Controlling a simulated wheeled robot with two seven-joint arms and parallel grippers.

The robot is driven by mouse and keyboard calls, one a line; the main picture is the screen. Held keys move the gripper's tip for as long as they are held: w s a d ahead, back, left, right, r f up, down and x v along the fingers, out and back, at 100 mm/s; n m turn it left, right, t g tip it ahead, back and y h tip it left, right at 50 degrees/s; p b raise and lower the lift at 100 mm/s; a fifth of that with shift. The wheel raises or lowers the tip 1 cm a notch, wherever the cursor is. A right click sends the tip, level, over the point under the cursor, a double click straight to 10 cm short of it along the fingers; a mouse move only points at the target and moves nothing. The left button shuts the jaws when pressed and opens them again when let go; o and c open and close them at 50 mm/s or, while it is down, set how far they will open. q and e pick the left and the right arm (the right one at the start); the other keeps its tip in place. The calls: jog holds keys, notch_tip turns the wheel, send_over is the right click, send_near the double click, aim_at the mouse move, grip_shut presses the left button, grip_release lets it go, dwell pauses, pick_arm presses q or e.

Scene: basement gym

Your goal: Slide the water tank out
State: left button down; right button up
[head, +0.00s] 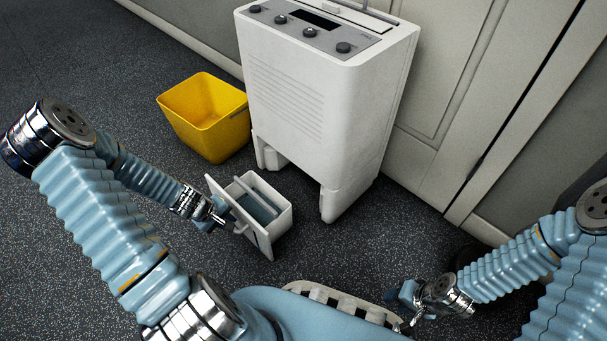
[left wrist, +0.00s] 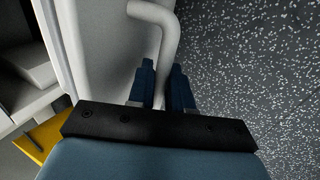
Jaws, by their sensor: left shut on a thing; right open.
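The white water tank (head: 267,214) is out in front of the white dehumidifier (head: 315,110), with its open top showing blue-grey water or lining and a bar across it. An empty bay shows between the dehumidifier's lower legs. My left gripper (head: 226,217) is at the tank's front panel. In the left wrist view its two blue fingers (left wrist: 162,85) are closed around the white bar handle (left wrist: 160,30) on that panel. My right gripper (head: 402,314) is open and empty at the lower right, well away from the tank.
A yellow bin (head: 205,115) stands on the floor left of the dehumidifier, close behind the tank. Pale wall panels (head: 440,80) rise behind and to the right. The speckled dark floor (head: 335,245) is clear between the tank and my base.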

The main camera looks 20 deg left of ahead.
pick_arm(q)
jog(key=c, duration=1)
grip_release()
jog(key=shift+o, duration=0.2)
jog(key=shift+c, duration=0.2)
jog(key=p+v, duration=0.5)
jog(key=v, duration=0.4)
jog(key=shift+p, duration=0.4)
